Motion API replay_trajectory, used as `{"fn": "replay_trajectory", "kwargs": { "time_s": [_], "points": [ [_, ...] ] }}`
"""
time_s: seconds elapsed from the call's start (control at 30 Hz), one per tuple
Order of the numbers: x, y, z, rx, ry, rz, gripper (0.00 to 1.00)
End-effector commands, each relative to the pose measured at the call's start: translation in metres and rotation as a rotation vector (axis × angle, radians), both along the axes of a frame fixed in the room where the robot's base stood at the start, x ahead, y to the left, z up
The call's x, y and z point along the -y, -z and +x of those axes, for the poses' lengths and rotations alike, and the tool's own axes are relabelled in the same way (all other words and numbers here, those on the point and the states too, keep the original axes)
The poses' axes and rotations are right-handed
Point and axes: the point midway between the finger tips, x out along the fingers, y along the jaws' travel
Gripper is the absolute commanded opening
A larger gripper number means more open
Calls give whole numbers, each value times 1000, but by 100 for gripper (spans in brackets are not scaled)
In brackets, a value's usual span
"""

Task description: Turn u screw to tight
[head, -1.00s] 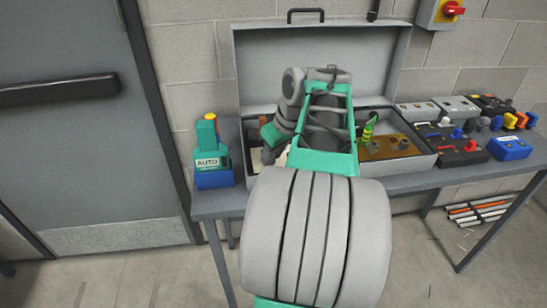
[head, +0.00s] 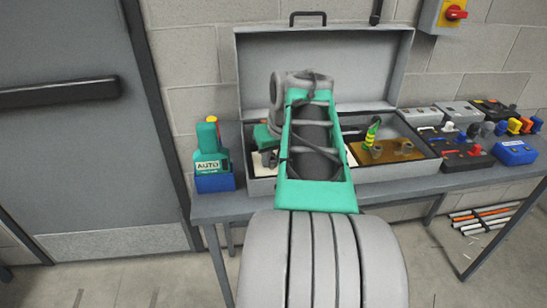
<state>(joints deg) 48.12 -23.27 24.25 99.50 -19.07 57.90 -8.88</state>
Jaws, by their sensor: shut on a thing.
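An open grey case (head: 325,70) stands on the table against the wall, its lid up. My arm rises in front of it and covers the middle. Part of my gripper (head: 268,147) shows left of the wrist, low over the case's left part. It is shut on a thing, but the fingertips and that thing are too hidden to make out. A brown board (head: 385,158) in the right part of the case carries small brass-coloured fittings (head: 403,147) and a green-and-yellow striped piece (head: 371,134). I cannot pick out the u screw.
A green and blue device marked AUTO (head: 212,165) stands left of the case. Several grey, black and blue boxes (head: 515,152) with coloured knobs crowd the table (head: 400,188) on the right. A red switch on a yellow box (head: 445,14) is on the wall. A door (head: 60,120) is at left.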

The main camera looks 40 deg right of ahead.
Motion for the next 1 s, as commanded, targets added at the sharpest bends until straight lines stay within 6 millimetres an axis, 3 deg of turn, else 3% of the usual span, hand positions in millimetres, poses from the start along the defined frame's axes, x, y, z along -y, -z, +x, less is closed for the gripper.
{"fn": "replay_trajectory", "kwargs": {
  "time_s": [0.07, 0.1, 0.2, 0.5, 0.8, 1.0],
  "points": [
    [1, -2, 1, 5, 0, -4, 0],
    [1, -2, 1, 5, 0, -4, 28],
    [1, -2, 1, 5, 0, -4, 36],
    [0, -5, -1, 3, -1, -3, 36],
    [-7, -59, -21, 5, 1, -5, 36],
    [-10, -74, -28, 3, 0, -4, 36]
  ]
}}
